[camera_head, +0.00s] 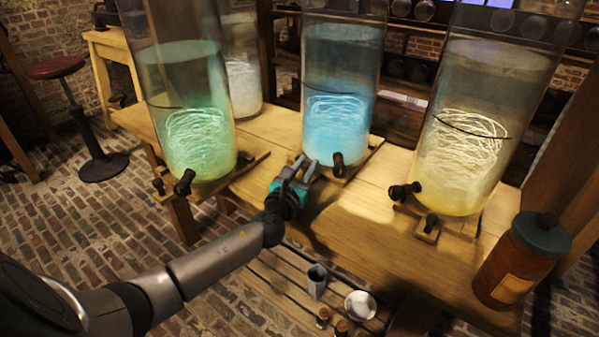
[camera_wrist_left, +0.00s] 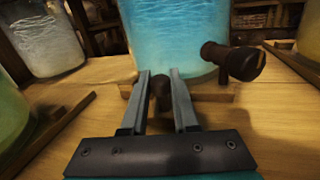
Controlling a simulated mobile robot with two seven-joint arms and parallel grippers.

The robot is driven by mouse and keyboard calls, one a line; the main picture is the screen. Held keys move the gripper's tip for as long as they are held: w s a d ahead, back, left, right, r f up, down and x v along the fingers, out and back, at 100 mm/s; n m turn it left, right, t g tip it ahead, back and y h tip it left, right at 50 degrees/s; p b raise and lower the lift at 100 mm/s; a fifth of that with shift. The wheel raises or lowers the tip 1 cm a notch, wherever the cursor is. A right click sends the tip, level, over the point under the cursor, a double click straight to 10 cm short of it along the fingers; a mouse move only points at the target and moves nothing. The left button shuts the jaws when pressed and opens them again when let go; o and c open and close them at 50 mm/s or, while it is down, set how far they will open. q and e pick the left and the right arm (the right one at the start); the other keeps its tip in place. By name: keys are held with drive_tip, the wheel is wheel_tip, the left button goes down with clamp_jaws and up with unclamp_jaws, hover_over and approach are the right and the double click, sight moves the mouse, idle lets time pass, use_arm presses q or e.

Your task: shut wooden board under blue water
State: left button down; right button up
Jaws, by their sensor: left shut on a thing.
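The blue-water jar (camera_head: 338,90) stands upright on a wooden board (camera_head: 368,150) on the table, with a dark tap (camera_head: 338,163) low on its front. The board's front edge (camera_wrist_left: 218,93) shows in the left wrist view, with a round dark knob (camera_wrist_left: 161,92) in front of it. My left gripper (camera_head: 307,167) is at the board's front, left of the tap. Its fingers (camera_wrist_left: 160,77) stand on either side of the knob and are shut on it. How far the board sticks out is hard to tell. My right gripper is not in view.
A green-water jar (camera_head: 195,115) stands left and a yellow-water jar (camera_head: 475,130) right, both with taps. A brown jar (camera_head: 515,262) is at the table's right end. A cup (camera_head: 317,280) and bowl (camera_head: 360,305) sit on the slatted shelf below.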

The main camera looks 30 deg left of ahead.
use_arm(q)
drive_tip(key=shift+w, duration=0.3)
drive_tip(key=shift+r, duration=0.15)
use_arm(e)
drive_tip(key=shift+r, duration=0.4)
use_arm(q)
drive_tip(key=c, duration=0.8)
unclamp_jaws()
drive_tip(key=shift+w+d, duration=0.1)
drive_tip(key=shift+w, duration=0.1)
drive_tip(key=shift+c, duration=0.2)
drive_tip(key=shift+o, duration=0.8)
drive_tip(key=shift+s, duration=0.1)
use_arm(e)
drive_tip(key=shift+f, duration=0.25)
